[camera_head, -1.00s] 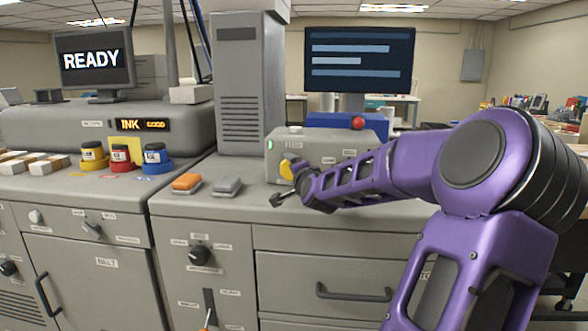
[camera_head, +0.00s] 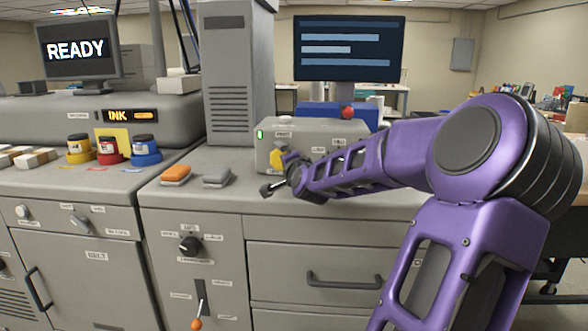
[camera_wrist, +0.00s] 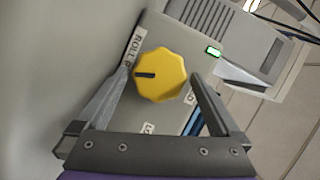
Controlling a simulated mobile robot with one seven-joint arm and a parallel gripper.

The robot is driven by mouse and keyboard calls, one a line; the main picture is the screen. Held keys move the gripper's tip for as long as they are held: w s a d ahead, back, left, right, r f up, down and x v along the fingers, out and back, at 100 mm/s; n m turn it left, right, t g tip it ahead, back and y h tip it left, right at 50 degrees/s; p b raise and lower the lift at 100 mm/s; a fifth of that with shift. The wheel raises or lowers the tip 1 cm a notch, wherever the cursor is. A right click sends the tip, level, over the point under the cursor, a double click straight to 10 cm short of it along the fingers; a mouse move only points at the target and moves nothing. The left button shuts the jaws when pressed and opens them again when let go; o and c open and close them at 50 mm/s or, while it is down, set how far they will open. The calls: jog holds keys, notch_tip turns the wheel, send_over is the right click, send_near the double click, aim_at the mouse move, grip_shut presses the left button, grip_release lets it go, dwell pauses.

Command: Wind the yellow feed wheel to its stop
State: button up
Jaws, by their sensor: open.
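The yellow feed wheel (camera_wrist: 160,75) is a scalloped knob with a dark pointer mark, on the face of a small grey machine. In the wrist view the mark points left. In the head view the wheel (camera_head: 277,160) shows on the front of the grey laminator box (camera_head: 318,133), partly hidden by my gripper. My gripper (camera_wrist: 160,88) is open, with one finger on each side of the wheel. I cannot tell whether the fingers touch it. In the head view my gripper (camera_head: 278,175) is at the wheel, just above the counter.
Orange (camera_head: 176,174) and grey (camera_head: 216,177) blocks lie on the counter left of my gripper. Ink pots (camera_head: 110,148) stand further left. A monitor (camera_head: 349,48) and blue box with a red button (camera_head: 347,112) stand behind the laminator. A green light (camera_wrist: 213,51) glows beside the wheel.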

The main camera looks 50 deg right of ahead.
jog(key=p+v, duration=0.7)
jog(key=v, duration=0.9)
jog(key=shift+s+a, duration=0.2)
jog(key=shift+s, duration=0.15)
